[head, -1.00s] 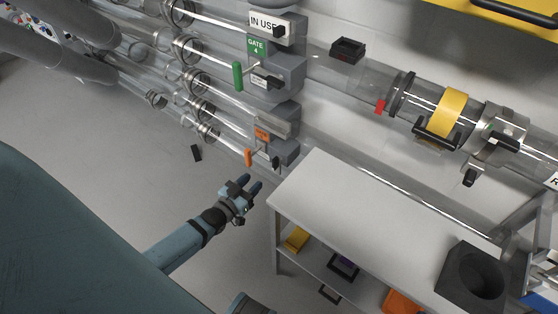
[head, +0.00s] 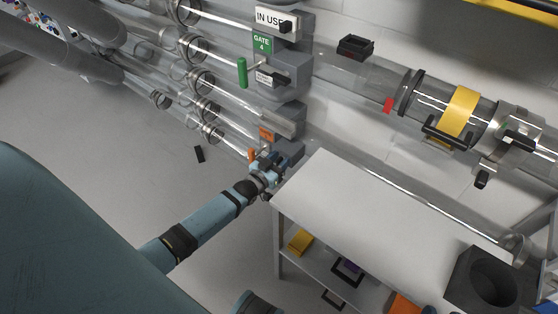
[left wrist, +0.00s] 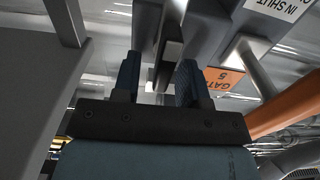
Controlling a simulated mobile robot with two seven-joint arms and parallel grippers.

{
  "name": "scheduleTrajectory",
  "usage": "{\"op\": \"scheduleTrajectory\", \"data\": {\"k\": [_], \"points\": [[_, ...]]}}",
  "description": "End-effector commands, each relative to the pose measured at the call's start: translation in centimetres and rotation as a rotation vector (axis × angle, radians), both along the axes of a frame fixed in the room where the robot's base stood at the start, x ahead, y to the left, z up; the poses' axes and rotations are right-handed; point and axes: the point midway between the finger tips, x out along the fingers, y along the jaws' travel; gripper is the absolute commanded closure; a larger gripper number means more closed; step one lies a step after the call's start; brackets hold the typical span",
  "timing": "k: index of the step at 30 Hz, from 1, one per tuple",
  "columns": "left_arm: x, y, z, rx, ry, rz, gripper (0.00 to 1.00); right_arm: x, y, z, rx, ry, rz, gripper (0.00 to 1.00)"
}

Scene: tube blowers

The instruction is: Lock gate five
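The gate five box carries an orange label (head: 266,134) in the head view, and the label reads "GATE 5" upside down in the left wrist view (left wrist: 222,80). Its orange handle (head: 251,155) also shows large at the right of the left wrist view (left wrist: 290,117). My left gripper (head: 270,162) is at the front of this box and hides much of it. In the left wrist view its two fingers (left wrist: 160,82) are apart, with a dark knob (left wrist: 172,50) between and just beyond them. I cannot tell whether they touch it. My right gripper is not in view.
Gate four, with a green label (head: 262,44) and green handle (head: 242,72), is above. Clear tubes run left from the boxes. A white table (head: 370,215) stands close to the right of my left gripper. Open floor lies at lower left.

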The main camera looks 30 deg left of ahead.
Motion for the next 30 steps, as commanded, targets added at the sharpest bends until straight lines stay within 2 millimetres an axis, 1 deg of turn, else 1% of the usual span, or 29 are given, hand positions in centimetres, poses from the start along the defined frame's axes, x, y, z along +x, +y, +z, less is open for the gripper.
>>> {"op": "scheduleTrajectory", "data": {"k": [1, 2, 3, 5, 6, 14, 21, 26, 28, 30], "points": [[0.0, 0.0, 0.0, 0.000, 0.000, 0.000, 0.65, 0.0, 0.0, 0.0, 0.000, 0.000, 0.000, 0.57], [0.0, 0.0, 0.0, 0.000, 0.000, 0.000, 0.72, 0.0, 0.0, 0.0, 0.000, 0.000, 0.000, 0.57], [0.0, 0.0, 0.0, 0.000, 0.000, 0.000, 0.81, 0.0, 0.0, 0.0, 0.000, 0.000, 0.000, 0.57], [0.0, 0.0, 0.0, 0.000, 0.000, 0.000, 0.95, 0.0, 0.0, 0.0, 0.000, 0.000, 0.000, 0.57], [0.0, 0.0, 0.0, 0.000, 0.000, 0.000, 1.00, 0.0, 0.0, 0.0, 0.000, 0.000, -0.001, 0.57], [0.0, 0.0, 0.0, 0.007, -0.001, 0.000, 1.00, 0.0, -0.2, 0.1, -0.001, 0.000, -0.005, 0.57], [-0.1, -0.1, 0.1, 0.083, -0.007, 0.001, 1.00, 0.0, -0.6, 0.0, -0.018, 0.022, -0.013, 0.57], [-0.1, -0.4, 0.2, 0.190, -0.015, 0.001, 1.00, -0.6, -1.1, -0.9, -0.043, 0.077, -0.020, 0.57], [-0.1, -0.6, 0.1, 0.250, -0.019, 0.001, 1.00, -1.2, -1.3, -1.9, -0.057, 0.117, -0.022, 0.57], [-0.1, -0.7, 0.1, 0.315, -0.024, 0.001, 1.00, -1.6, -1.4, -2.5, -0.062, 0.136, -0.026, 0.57]]}}
